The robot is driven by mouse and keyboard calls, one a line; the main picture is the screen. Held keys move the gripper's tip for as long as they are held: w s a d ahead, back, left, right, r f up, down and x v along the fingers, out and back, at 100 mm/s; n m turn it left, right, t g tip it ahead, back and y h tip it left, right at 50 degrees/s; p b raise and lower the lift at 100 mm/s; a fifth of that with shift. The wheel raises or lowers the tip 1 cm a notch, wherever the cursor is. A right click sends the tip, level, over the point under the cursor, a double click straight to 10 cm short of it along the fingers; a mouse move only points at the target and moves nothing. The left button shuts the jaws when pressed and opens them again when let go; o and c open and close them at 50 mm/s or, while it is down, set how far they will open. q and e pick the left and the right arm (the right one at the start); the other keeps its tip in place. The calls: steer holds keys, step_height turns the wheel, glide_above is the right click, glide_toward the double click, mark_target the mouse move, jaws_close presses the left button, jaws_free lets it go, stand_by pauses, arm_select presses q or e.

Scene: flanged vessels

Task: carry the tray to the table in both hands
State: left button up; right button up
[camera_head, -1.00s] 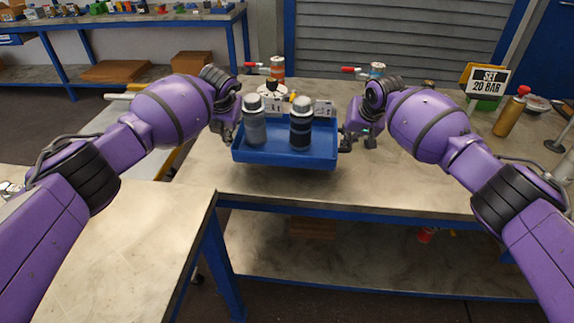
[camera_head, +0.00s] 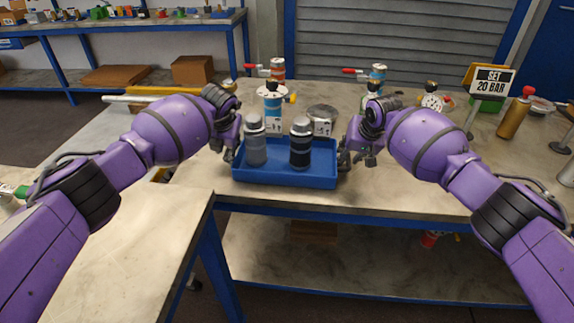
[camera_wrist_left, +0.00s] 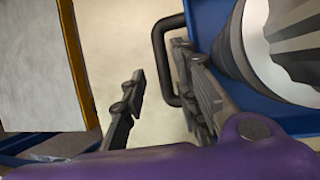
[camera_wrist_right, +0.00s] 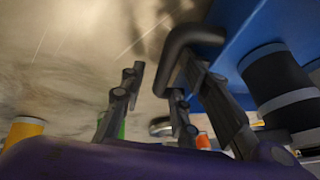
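The blue tray (camera_head: 285,179) appears to rest on the worktable (camera_head: 410,185), close to its front edge. It carries a grey bottle (camera_head: 256,150) and a black bottle with a grey cap (camera_head: 300,152), both upright. My left gripper (camera_head: 231,150) is at the tray's left end. In the left wrist view its fingers (camera_wrist_left: 165,95) are spread, with the dark tray handle (camera_wrist_left: 160,50) beside the right-hand finger. My right gripper (camera_head: 358,157) is at the right end. In the right wrist view its fingers (camera_wrist_right: 155,100) are apart, with the other handle (camera_wrist_right: 185,45) close by.
To the right are a "SET 20 BAR" sign (camera_head: 491,81) and a brass spray bottle (camera_head: 514,115). A nearer table (camera_head: 110,240) lies at lower left.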

arm_select(q)
steer(key=shift+d, duration=0.2)
arm_select(e)
steer(key=shift+a, duration=0.1)
arm_select(q)
steer(key=shift+s+r, duration=0.1)
steer(key=shift+r, duration=0.05)
arm_select(e)
steer(key=shift+r, duration=0.15)
arm_select(q)
steer(key=a+v, duration=0.1)
steer(key=v, duration=0.6)
steer(key=shift+d+r, duration=0.3)
steer(key=shift+d, duration=0.1)
arm_select(e)
steer(key=v, duration=1.1)
steer(key=shift+s+r, duration=0.2)
steer(key=shift+r, duration=0.1)
arm_select(q)
steer(key=shift+s+f, duration=0.1)
steer(key=shift+s, duration=0.05)
arm_select(e)
steer(key=shift+f, duration=0.1)
